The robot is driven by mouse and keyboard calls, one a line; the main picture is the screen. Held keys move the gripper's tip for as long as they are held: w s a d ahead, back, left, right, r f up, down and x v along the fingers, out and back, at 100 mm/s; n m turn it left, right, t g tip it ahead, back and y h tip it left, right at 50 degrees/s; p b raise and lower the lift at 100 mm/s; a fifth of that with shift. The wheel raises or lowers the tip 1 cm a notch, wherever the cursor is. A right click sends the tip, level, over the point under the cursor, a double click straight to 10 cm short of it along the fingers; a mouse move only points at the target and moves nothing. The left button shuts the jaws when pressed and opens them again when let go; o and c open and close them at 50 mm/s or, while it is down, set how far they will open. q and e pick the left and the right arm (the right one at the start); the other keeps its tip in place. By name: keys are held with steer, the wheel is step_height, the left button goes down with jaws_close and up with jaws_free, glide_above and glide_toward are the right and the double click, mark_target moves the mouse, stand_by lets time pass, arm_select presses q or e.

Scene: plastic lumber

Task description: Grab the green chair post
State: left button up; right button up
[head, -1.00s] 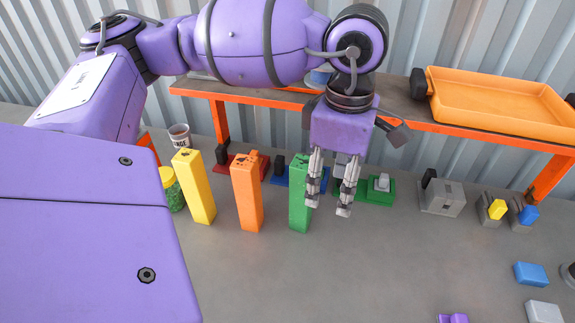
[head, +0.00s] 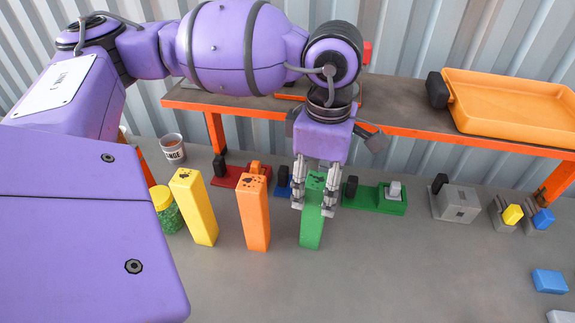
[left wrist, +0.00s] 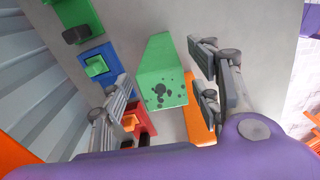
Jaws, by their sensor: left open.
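The green chair post (head: 312,230) stands upright on the grey surface, right of the orange post (head: 254,215) and the yellow post (head: 196,210). My left gripper (head: 314,205) is open, with one finger on each side of the green post's upper part in the head view. In the left wrist view, the speckled top of the green post (left wrist: 160,80) lies between the spread fingers (left wrist: 160,105); I cannot tell whether either finger touches it. My right gripper is not in view.
Behind the posts are a red fixture (head: 228,178) and a green fixture (head: 375,198). An orange-edged shelf (head: 400,128) holds an orange tray (head: 505,125). A green-filled jar (head: 167,212) stands at left. Clear surface lies in front of the posts.

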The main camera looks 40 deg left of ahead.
mark_target(314, 202)
arm_select(q)
steer(key=f, duration=0.5)
steer(key=shift+s+a, duration=0.2)
steer(key=shift+s, duration=0.1)
steer(key=shift+r, duration=0.1)
steer(key=shift+w+r, duration=0.1)
jaws_close()
